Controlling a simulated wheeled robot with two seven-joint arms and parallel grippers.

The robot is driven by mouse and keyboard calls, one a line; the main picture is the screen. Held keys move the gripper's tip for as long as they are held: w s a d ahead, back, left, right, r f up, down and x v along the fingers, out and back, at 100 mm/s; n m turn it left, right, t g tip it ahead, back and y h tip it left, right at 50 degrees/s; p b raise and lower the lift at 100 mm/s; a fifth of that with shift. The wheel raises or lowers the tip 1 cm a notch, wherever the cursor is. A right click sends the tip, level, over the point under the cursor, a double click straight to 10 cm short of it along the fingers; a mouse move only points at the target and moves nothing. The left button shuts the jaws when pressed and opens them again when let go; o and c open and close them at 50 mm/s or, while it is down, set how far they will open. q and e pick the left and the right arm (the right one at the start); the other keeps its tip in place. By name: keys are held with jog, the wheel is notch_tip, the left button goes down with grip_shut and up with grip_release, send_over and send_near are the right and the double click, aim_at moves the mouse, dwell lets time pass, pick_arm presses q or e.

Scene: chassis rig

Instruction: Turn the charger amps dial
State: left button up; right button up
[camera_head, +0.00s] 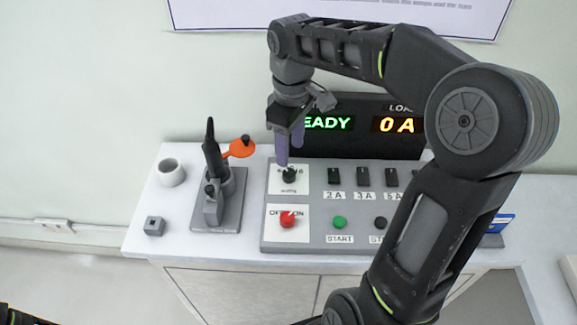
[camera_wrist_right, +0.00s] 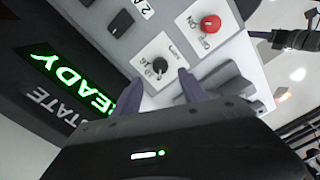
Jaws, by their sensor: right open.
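The amps dial is a small black knob (camera_head: 289,175) on a white plate at the upper left of the grey control panel (camera_head: 315,240). In the right wrist view the dial (camera_wrist_right: 160,66) shows with number marks beside it. My right gripper (camera_head: 289,158) points down over the dial with its purple fingers apart. In the right wrist view the right gripper (camera_wrist_right: 158,80) is open and the dial appears just beyond the fingertips, between them. I cannot tell whether a finger touches it. My left gripper is not in view.
A red knob (camera_head: 288,219) sits below the dial. Black switches (camera_head: 363,177) and a green START button (camera_head: 340,222) are to its right. The display (camera_head: 350,130) behind reads READY and 0 A. A dark clamp-like stand (camera_head: 213,195) stands left of the panel.

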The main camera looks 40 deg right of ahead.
aim_at(290, 172)
notch_tip(290, 172, down, 7)
jog(key=shift+s+f, duration=0.1)
jog(key=shift+f, duration=0.05)
jog(key=shift+a, duration=0.1)
jog(key=shift+c, duration=0.4)
grip_shut()
